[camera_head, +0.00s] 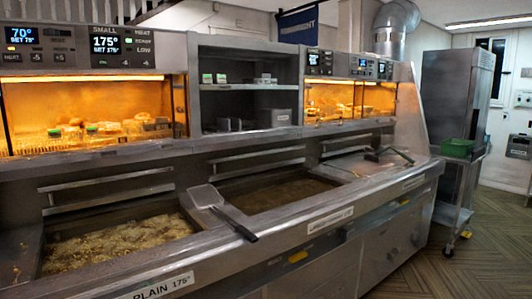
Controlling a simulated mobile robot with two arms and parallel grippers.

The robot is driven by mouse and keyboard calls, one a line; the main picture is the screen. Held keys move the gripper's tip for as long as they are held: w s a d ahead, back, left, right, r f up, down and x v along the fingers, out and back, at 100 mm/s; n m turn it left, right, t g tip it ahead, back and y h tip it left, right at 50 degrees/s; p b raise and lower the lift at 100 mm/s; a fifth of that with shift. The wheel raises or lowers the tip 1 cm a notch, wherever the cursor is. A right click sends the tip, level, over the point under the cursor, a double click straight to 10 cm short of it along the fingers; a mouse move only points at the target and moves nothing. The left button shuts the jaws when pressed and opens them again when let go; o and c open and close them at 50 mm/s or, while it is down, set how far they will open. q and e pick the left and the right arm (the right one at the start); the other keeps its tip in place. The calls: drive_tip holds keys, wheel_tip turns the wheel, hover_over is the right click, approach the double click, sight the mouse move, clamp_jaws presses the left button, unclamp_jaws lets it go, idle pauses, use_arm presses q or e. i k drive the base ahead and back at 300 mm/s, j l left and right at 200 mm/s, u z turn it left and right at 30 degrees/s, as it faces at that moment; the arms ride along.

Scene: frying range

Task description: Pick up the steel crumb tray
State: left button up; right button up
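I cannot make out with certainty which thing is the steel crumb tray. A flat steel scoop (205,196) with a dark handle lies on the divider between the left and middle frying pans, its handle reaching over the front edge. The left frying pan (115,246) holds oil with pale crumbs or batter bits. The middle frying pan (275,193) holds darker oil. A flat steel cover or surface (350,165) lies at the right pan, with a dark-handled tool (390,155) beside it. Neither of my grippers is in view.
The frying range (330,228) runs diagonally across the view, with lit food cabinets (90,115) above. A steel trolley (452,214) with a green container (457,147) stands past its right end, near a tall steel cabinet (457,90). The floor (490,255) at the right is clear.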

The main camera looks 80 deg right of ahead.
sight(403, 151)
drive_tip(key=z, duration=3.5)
drive_tip(key=i+l+z, duration=0.3)
drive_tip(key=i, duration=0.65)
drive_tip(key=i+z, duration=0.35)
drive_tip(key=i, duration=0.65)
drive_tip(key=i+z, duration=0.15)
drive_tip(key=i, duration=1.75)
drive_tip(key=i+u, duration=0.65)
drive_tip(key=u, duration=0.15)
drive_tip(key=i+l+u, duration=0.2)
drive_tip(key=u, duration=0.25)
drive_tip(key=i+l+u, duration=0.4)
drive_tip(key=k+j, duration=0.05)
drive_tip(key=j, duration=0.05)
